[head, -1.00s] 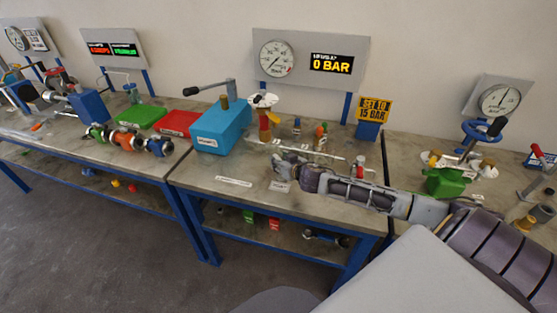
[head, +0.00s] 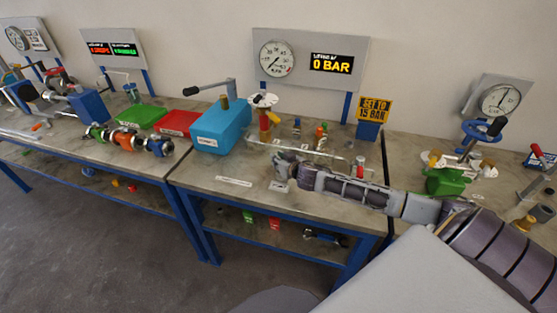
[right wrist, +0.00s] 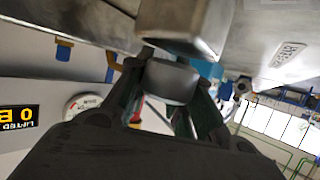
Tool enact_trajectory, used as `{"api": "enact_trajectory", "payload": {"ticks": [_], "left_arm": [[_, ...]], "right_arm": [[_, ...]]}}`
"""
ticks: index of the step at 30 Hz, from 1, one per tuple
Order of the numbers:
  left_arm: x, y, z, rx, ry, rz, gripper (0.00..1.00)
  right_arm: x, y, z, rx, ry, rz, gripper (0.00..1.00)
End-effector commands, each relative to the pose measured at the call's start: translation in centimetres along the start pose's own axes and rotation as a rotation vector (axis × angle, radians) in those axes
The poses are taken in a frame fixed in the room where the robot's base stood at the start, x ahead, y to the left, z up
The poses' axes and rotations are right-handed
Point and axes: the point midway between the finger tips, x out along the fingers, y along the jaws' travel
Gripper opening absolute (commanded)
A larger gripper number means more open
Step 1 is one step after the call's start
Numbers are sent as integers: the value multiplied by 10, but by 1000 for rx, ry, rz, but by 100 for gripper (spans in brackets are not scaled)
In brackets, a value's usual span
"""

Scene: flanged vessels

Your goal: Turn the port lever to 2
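My right gripper (head: 283,170) is at the front part of the middle bench, left of a small red-handled fitting (head: 360,163). In the right wrist view its dark fingers (right wrist: 170,95) lean in on both sides of a grey rounded knob (right wrist: 172,82), with no clear gap. A grey metal block (right wrist: 185,25) is just above the knob. I cannot tell for certain whether the knob belongs to the port lever; the gripper hides that spot in the head view. My left gripper is not in view.
A blue box (head: 221,128) with a lever stands left on the bench. A red-and-yellow valve (head: 266,120) stands behind the gripper. A gauge board (head: 311,62) reads 0 BAR; a yellow sign (head: 375,109) says 15 BAR.

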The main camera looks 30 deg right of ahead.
Motion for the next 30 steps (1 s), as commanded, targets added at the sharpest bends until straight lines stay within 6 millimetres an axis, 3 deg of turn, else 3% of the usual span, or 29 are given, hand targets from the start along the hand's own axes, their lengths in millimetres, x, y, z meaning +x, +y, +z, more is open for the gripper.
{"api": "enact_trajectory", "payload": {"ticks": [3,30], "left_arm": [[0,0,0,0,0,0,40],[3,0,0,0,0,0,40]], "right_arm": [[0,0,0,0,0,-1,0],[3,5,-1,48,1,101,0]]}}
